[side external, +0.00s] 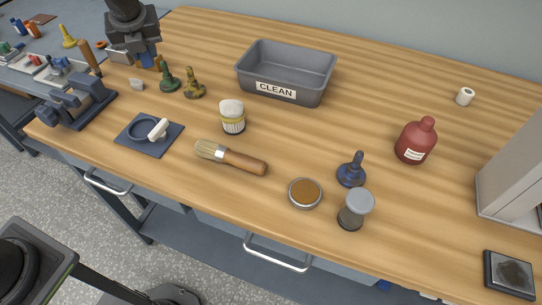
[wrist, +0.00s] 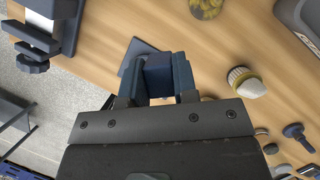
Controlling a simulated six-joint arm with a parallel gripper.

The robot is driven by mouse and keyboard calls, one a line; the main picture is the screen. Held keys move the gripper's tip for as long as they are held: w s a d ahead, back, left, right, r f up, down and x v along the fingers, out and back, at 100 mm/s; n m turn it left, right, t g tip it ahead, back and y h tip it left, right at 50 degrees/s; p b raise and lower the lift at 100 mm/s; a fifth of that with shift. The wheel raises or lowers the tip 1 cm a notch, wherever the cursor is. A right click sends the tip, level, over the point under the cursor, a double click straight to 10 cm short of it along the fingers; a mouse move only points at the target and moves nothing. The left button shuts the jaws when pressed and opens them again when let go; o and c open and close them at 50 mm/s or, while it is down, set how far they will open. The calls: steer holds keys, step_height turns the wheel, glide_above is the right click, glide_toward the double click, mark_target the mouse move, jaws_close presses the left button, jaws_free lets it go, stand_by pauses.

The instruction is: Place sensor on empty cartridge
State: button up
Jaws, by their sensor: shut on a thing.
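My gripper (side external: 147,50) is over the far left of the bench, above the area behind the vise. In the wrist view my gripper (wrist: 158,78) has its two blue fingers shut on a dark blue block (wrist: 158,72). The block fills the space between the fingers; I cannot tell whether it is the sensor. I cannot identify a cartridge in either view. A dark mat (side external: 174,133) with a ring and a white piece on it lies near the front left edge. Part of this mat shows beyond the fingers in the wrist view (wrist: 128,66).
A vise (side external: 75,103) stands at the left edge. Green (side external: 168,80) and olive (side external: 193,86) figures stand near the gripper. A grey CLEAN bin (side external: 312,91) is at the back. A brush (side external: 240,160), round-headed brush (side external: 232,115), tin (side external: 305,193) and red bottle (side external: 414,143) are spread rightward.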

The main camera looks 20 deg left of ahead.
steer(key=w+d+r+m+h, duration=0.15)
steer(key=d+m, duration=0.25)
steer(key=d, duration=1)
steer(key=m+h, duration=0.3)
steer(key=m, duration=0.5)
glide_above(366, 192)
steer(key=s+a, duration=0.1)
steer(key=f, duration=0.3)
steer(key=shift+s+a+f+t, duration=0.1)
steer(key=shift+a+t, duration=0.1)
steer(key=shift+t, duration=0.2)
steer(key=shift+s+d+f, duration=0.2)
steer(key=shift+d+f, duration=0.15)
steer(key=shift+d, duration=0.05)
steer(key=shift+f, duration=1.95)
steer(key=shift+f, duration=0.1)
steer(key=o, duration=0.9)
